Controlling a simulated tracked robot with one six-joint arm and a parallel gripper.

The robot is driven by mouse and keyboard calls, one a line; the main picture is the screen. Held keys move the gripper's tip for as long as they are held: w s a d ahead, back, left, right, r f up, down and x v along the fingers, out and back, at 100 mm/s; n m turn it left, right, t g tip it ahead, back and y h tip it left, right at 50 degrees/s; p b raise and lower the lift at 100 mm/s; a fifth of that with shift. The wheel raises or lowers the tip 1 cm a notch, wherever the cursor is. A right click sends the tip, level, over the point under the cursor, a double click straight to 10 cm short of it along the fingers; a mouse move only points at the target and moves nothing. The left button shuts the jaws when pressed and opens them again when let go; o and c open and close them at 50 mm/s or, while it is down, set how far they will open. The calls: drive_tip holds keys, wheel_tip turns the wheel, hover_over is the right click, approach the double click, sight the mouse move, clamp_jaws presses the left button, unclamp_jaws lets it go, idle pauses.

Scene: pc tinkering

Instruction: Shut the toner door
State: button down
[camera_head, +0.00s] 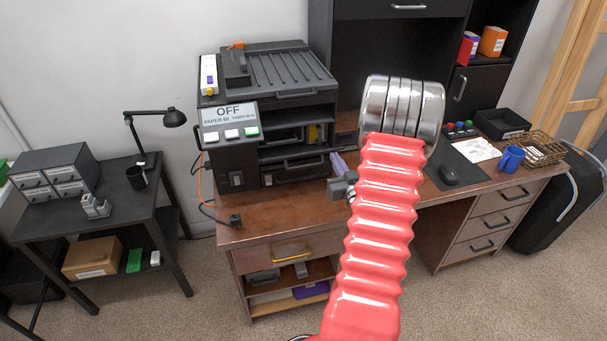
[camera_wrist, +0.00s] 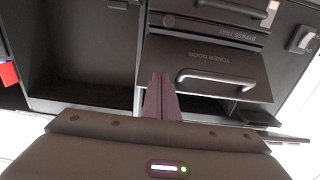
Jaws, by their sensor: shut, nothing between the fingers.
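The toner door (camera_wrist: 200,62) is a dark panel with a curved grey handle (camera_wrist: 222,76), labelled upside down in the wrist view. It appears tilted outward, partly open. In the head view it seems to be the lower front panel (camera_head: 290,167) of the black printer (camera_head: 280,85), below a dark opening. My gripper (camera_wrist: 160,78) is shut and empty. Its purplish fingers overlap the side of the door in the wrist view, left of the handle; I cannot tell if they touch. In the head view my gripper (camera_head: 338,162) is at the printer's right side, partly hidden by my red arm.
The bypass tray panel (camera_wrist: 215,27) adjoins the toner door. The printer stands on a brown desk (camera_head: 285,213) with a mouse (camera_head: 448,174) and blue mug (camera_head: 511,158) at the right. A black side table (camera_head: 125,207) stands left.

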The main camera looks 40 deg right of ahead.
sight(333, 149)
drive_tip(key=shift+r, duration=0.1)
drive_tip(key=shift+w+d+r, duration=0.35)
drive_tip(key=shift+w+r, duration=0.3)
drive_tip(key=shift+r, duration=0.1)
drive_tip(key=shift+w, duration=0.1)
drive_tip(key=shift+w+d+r, duration=0.45)
drive_tip(key=shift+w+r, duration=0.2)
drive_tip(key=shift+w, duration=0.1)
idle(0.3)
drive_tip(key=shift+w+d+r, duration=0.4)
drive_tip(key=shift+w+d, duration=0.15)
drive_tip(key=shift+w, duration=0.35)
